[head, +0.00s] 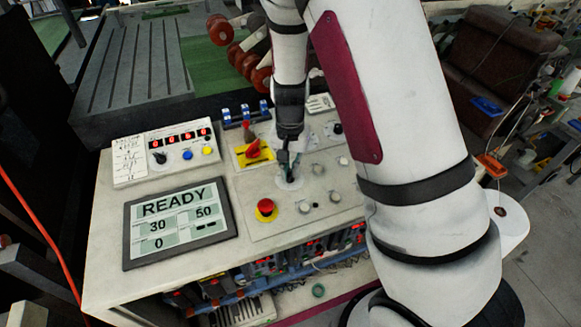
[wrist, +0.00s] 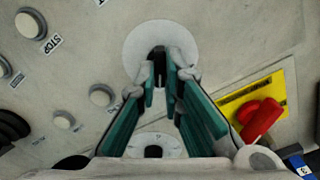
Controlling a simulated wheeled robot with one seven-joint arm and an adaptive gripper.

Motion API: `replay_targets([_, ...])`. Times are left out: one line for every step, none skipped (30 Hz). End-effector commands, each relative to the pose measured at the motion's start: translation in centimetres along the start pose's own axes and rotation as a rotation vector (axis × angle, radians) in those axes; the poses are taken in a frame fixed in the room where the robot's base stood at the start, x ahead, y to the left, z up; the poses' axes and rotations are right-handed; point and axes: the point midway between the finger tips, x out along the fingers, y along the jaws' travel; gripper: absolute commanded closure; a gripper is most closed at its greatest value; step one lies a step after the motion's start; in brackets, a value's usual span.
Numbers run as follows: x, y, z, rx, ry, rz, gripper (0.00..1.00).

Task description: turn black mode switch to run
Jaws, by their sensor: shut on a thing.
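A black switch (wrist: 158,53) sits on a round pale plate (wrist: 138,40) on the sloped control panel. My gripper (wrist: 163,75) points down at it, with its teal-lined fingers closed on the switch's two sides. In the head view my gripper (head: 287,172) stands over the same round plate and hides the switch. I cannot read any position marks on the plate, so the setting is not clear. The display (head: 179,221) reads READY, with 30, 50, 0 and a dash.
A red rotary handle on a yellow plate (head: 241,160) is close beside my gripper. A red mushroom button (head: 265,207) and several pale buttons, one labelled STOP (wrist: 30,24), surround it. Another black knob (wrist: 153,152) lies below the fingers in the wrist view. A box with red digits (head: 164,150) stands left.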

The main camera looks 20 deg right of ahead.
Motion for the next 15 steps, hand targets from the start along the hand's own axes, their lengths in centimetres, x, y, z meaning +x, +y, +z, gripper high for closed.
replay_targets([-0.15,0.0,-0.04,0.032,0.003,-0.001,1.0])
replay_targets([-0.15,0.01,-0.04,0.051,0.003,-0.001,1.0])
replay_targets([-0.14,0.02,-0.03,0.075,0.003,-0.001,1.0])
replay_targets([-0.13,0.03,-0.04,0.092,0.003,-0.001,1.0])
replay_targets([-0.12,0.04,-0.04,0.108,0.003,-0.001,1.0])
replay_targets([-0.11,0.05,-0.04,0.128,0.003,-0.001,1.0])
replay_targets([-0.11,0.05,-0.04,0.142,0.003,-0.001,1.0])
replay_targets([-0.1,0.06,-0.05,0.154,0.003,-0.001,1.0])
replay_targets([-0.1,0.06,-0.05,0.169,0.003,-0.001,1.0])
replay_targets([-0.1,0.07,-0.06,0.179,0.003,-0.001,1.0])
replay_targets([-0.1,0.07,-0.07,0.187,0.003,-0.001,1.0])
replay_targets([-0.1,0.07,-0.07,0.197,0.003,-0.001,1.0])
replay_targets([-0.1,0.08,-0.08,0.204,0.003,-0.001,1.0])
replay_targets([-0.1,0.08,-0.08,0.209,0.003,-0.001,1.0])
replay_targets([-0.1,0.08,-0.09,0.214,0.003,-0.001,1.0])
